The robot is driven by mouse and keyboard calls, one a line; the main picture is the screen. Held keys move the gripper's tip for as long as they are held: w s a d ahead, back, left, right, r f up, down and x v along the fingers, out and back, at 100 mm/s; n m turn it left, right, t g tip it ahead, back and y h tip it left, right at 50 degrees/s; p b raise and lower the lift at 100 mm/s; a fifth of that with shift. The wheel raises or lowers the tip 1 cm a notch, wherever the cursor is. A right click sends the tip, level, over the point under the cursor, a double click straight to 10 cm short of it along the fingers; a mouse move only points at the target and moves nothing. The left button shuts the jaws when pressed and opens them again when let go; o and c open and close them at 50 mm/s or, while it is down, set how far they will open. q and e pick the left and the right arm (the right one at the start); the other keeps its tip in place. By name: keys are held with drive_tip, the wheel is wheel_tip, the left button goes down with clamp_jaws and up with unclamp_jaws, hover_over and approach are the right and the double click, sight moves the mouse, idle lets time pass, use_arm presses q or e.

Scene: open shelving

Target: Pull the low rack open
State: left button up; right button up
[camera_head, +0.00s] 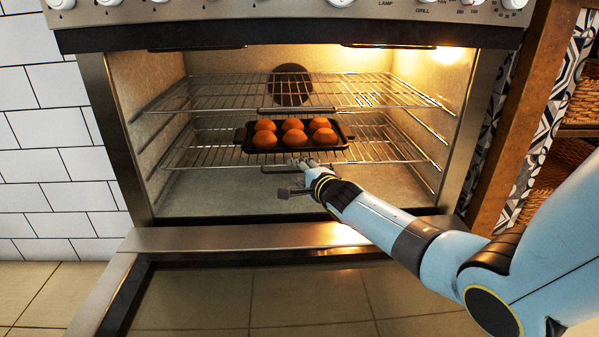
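The low rack (208,157) is a wire shelf inside the lit oven, and it sits pushed in. A dark tray (343,143) with several orange-brown buns stands on it. The low rack's dark front handle (272,171) shows just under the tray, partly hidden by my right gripper. My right gripper (288,178) is open at the rack's front edge, with one finger above handle height and the other below. I cannot tell whether it touches the handle. My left gripper is out of view.
An upper wire rack (220,92) with its own handle (296,110) is above the tray and empty. The oven door (250,238) is folded down in front. Wooden shelving with baskets (575,100) stands on the right, and white tiles on the left.

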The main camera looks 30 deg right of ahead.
drive_tip(key=shift+c, duration=0.3)
clamp_jaws()
drive_tip(key=shift+s+f, duration=0.1)
drive_tip(key=shift+f, duration=0.05)
